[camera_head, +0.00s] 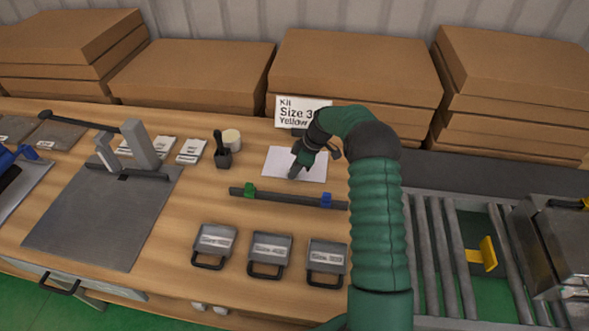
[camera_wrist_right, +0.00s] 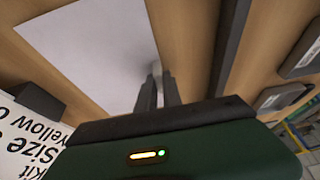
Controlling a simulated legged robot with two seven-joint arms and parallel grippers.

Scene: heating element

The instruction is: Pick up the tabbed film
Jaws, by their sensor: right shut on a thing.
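The film (camera_head: 312,171) is a pale, flat sheet on the wooden table, below the kit sign in the head view. It also shows large in the right wrist view (camera_wrist_right: 90,45). I cannot make out its tab. My right gripper (camera_head: 293,176) points down at the sheet. In the right wrist view its two dark fingers (camera_wrist_right: 157,92) are close together at the sheet's edge, shut on the film. The fingers hide the gripped part. The sheet looks flat, and I cannot tell whether it is lifted. My left gripper is not in view.
A sign (camera_head: 300,112) reading "Size 3" and "Yellow" stands behind the sheet. A dark bar (camera_head: 285,196) with green and blue clips lies in front. Several grey handled cases (camera_head: 270,252) line the front. A black holder (camera_head: 222,157) and a white roll (camera_head: 232,140) stand left.

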